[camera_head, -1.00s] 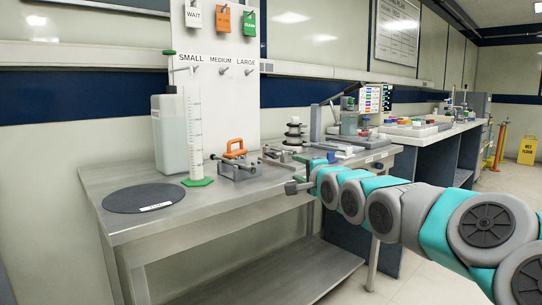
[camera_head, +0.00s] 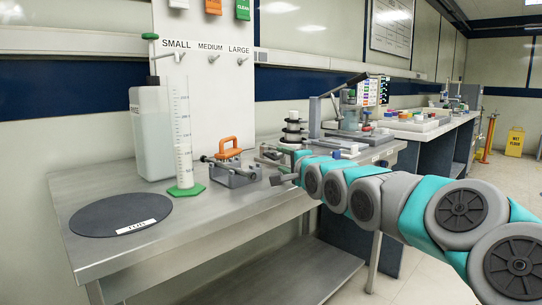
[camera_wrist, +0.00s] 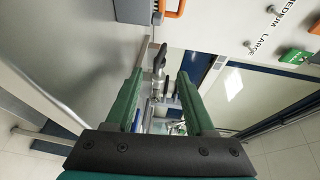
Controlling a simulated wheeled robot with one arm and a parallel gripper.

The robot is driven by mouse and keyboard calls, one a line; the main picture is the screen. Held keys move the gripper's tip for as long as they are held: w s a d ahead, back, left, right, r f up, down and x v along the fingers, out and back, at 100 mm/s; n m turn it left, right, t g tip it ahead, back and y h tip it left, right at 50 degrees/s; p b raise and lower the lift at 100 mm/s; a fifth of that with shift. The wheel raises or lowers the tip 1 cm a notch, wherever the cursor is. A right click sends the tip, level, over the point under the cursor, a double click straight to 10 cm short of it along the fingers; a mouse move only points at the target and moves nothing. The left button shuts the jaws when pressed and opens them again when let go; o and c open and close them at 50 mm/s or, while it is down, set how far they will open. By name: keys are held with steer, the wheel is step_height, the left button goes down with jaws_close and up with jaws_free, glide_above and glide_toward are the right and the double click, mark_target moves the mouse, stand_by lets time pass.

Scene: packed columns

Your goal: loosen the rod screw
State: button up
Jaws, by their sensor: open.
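A metal fixture (camera_head: 232,177) with an orange handle (camera_head: 228,148) and thin rods stands on the steel bench. Part of it shows at the top of the wrist view, where the orange handle (camera_wrist: 173,8) is cut by the edge. A dark knob-like part on a metal shaft (camera_wrist: 160,60) appears just beyond my fingertips in the wrist view; I cannot tell for sure if it is the rod screw. My gripper (camera_wrist: 160,88) has its two green fingers apart with nothing held. In the head view my gripper (camera_head: 284,179) is small, right of the fixture.
A measuring cylinder (camera_head: 182,130) on a green base, a pale jug (camera_head: 151,130) and a dark round mat (camera_head: 120,210) stand left. Stacked dark discs (camera_head: 293,130) and a lever press (camera_head: 316,115) are behind my arm. The front bench top (camera_head: 235,210) is bare.

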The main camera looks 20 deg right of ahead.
mark_target(276, 157)
steer(key=shift+w+d+f+p, duration=0.1)
steer(key=shift+w+p, duration=0.2)
steer(key=shift+w, duration=0.95)
steer(key=shift+w+a+f+p, duration=0.1)
steer(key=shift+w+p, duration=0.15)
steer(key=shift+w, duration=0.95)
steer(key=shift+w+d+f+p, duration=0.1)
steer(key=shift+w+p, duration=0.2)
steer(key=shift+w, duration=0.95)
jaws_close()
